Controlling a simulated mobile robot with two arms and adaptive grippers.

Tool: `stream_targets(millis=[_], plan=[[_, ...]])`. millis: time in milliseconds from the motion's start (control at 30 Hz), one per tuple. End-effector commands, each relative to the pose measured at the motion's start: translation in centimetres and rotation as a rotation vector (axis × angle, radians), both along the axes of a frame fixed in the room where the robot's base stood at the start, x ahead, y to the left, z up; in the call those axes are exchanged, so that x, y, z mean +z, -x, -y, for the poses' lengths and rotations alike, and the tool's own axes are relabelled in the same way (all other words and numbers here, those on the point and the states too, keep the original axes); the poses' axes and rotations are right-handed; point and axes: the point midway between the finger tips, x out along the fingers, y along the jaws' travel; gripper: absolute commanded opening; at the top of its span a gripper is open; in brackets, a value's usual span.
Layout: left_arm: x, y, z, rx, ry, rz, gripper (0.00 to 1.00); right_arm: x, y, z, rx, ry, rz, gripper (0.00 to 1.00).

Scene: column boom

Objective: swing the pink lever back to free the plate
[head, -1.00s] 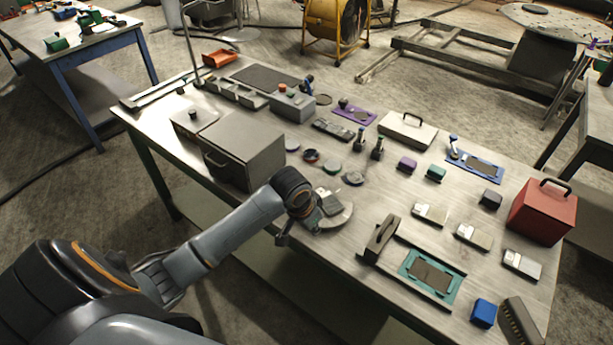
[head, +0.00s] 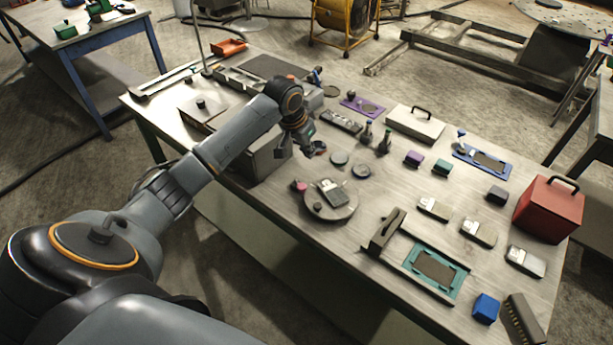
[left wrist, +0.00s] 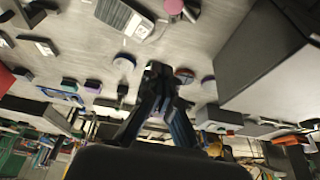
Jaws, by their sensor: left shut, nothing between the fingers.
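A round grey base (head: 343,210) stands on the table with a grey block-like plate (head: 333,190) on it. A small pink lever knob (head: 300,186) shows at the left edge of this base. In the left wrist view the pink knob (left wrist: 174,6) is at the top edge, beside the plate (left wrist: 122,14). My left gripper (head: 306,150) is beyond the base, on its far side, above the table near a red-rimmed round piece, and apart from the pink lever. Its fingers (left wrist: 160,70) are shut and empty. My right gripper is not in view.
A large grey box (head: 262,160) stands left of the base, under my left arm. Round discs (head: 362,171) lie just beyond it. A teal fixture (head: 435,270) with a dark upright block (head: 386,232) is to the right. A red box (head: 548,208) stands at the right end.

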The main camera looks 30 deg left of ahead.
Motion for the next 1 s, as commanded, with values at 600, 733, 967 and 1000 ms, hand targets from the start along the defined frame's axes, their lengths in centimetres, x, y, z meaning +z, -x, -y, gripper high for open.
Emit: stream_targets(millis=[600, 733, 967, 1000], plan=[[-9.3, -3.4, 0.5, 0.002, 0.001, -0.003, 0.00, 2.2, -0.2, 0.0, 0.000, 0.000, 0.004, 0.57], [-9.3, -1.3, 0.1, -0.002, -0.003, -0.004, 0.00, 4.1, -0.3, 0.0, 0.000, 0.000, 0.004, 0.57], [-9.9, 0.4, -0.1, -0.001, -0.002, -0.002, 0.00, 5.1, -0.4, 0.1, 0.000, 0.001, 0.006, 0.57], [-9.9, 0.5, -0.1, -0.001, -0.001, -0.001, 0.00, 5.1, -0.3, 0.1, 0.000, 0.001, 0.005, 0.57]])
